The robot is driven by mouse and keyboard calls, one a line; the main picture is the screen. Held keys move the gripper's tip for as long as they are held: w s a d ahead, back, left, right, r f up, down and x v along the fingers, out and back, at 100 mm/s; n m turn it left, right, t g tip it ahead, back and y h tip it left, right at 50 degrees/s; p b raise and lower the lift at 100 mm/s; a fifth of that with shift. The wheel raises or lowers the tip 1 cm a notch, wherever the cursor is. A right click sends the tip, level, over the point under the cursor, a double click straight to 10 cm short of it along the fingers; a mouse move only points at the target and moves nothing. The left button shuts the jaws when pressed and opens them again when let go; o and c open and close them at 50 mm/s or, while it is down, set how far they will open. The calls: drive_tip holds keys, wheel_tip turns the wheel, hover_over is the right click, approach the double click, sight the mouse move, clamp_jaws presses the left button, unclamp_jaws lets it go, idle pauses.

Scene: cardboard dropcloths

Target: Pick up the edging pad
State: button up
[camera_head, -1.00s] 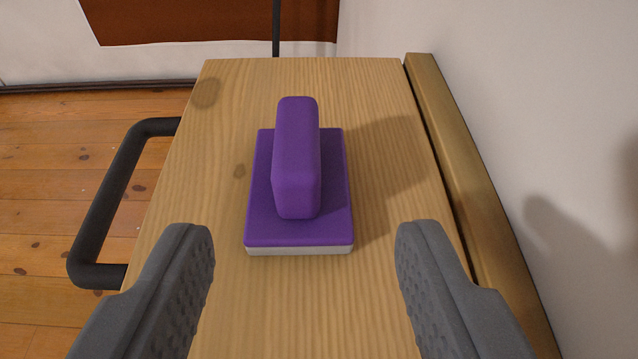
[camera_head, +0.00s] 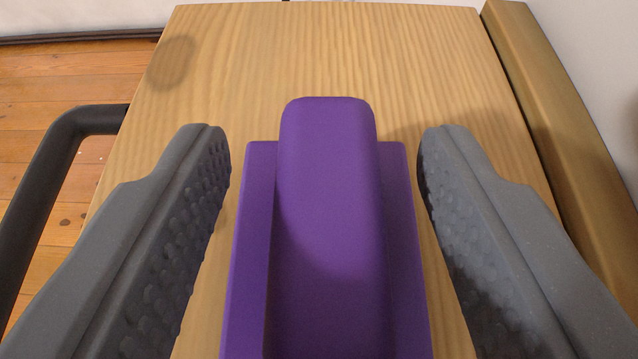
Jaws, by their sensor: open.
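The edging pad (camera_head: 328,190) is purple, with a flat rectangular base and a raised rounded handle along its middle. It lies on a wooden top, and its near end is cut off by the bottom of the view. My gripper (camera_head: 325,135) is open, with one grey textured finger on each side of the pad. There is a gap between each finger and the pad's base, so neither appears to touch it. The pad's pale underside is not visible now.
The light wooden top (camera_head: 330,45) is bare beyond the pad. A raised wooden rail (camera_head: 570,110) runs along its right side near a pale wall. A black bar handle (camera_head: 45,180) sticks out on the left above the plank floor (camera_head: 85,85).

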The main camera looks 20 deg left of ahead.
clamp_jaws()
idle(0.3)
